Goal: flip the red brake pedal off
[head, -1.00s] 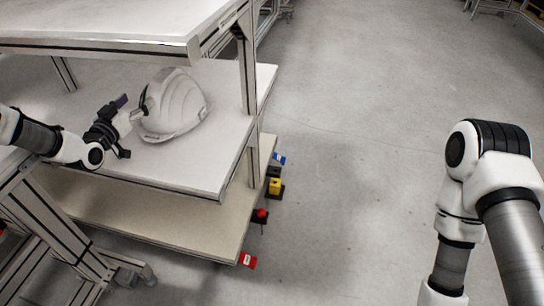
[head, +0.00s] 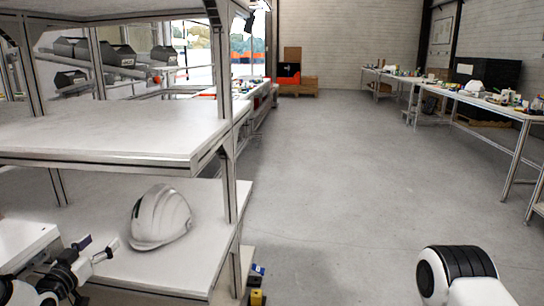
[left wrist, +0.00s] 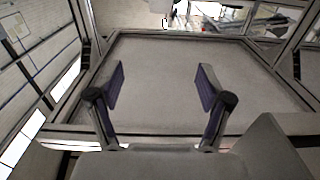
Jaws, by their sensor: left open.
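No red brake pedal shows in the views now. At the bottom of the head view, by the rack's front corner, a blue pedal (head: 258,269) and a yellow block (head: 256,298) show at floor level; anything nearer is cut off by the frame edge. My left gripper (head: 98,246) is open and empty, left of the white helmet shell (head: 160,220) and apart from it. In the left wrist view its two fingers (left wrist: 162,82) are spread, with nothing between them. My right arm shows at the lower right, but its gripper is out of view.
The helmet rests on the rack's middle shelf (head: 215,200), under an upper shelf (head: 110,130). Rack posts (head: 228,180) stand close to my left arm. The floor (head: 340,180) to the right is open. Work tables (head: 470,100) line the far right.

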